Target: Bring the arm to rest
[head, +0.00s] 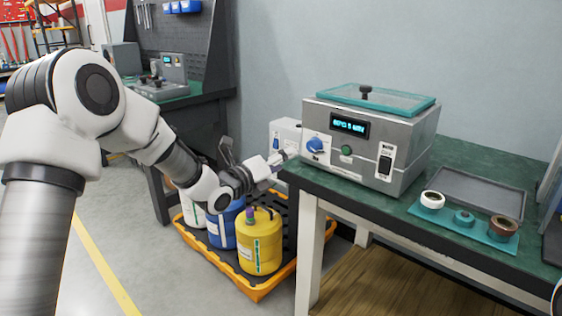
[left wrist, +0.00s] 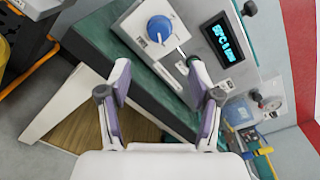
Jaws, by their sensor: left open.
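My left arm comes in from the left in the head view. Its gripper (head: 258,162) is off the left end of the green-topped table (head: 460,158), in front of the testing machine. In the left wrist view the gripper (left wrist: 163,85) has its two fingers spread wide with nothing between them. The grey testing machine (head: 405,165) has a teal-framed lid (head: 375,97), a blue knob (head: 315,145) and a lit display. The knob (left wrist: 159,28) and display (left wrist: 222,40) also show beyond the fingers in the left wrist view.
Below the gripper, a yellow-edged spill pallet (head: 258,293) holds a yellow jug (head: 260,245), a blue jug (head: 222,228) and a white one. A grey tray (head: 480,190) and a teal holder with tape rolls lie on the table's right. Floor at left is clear.

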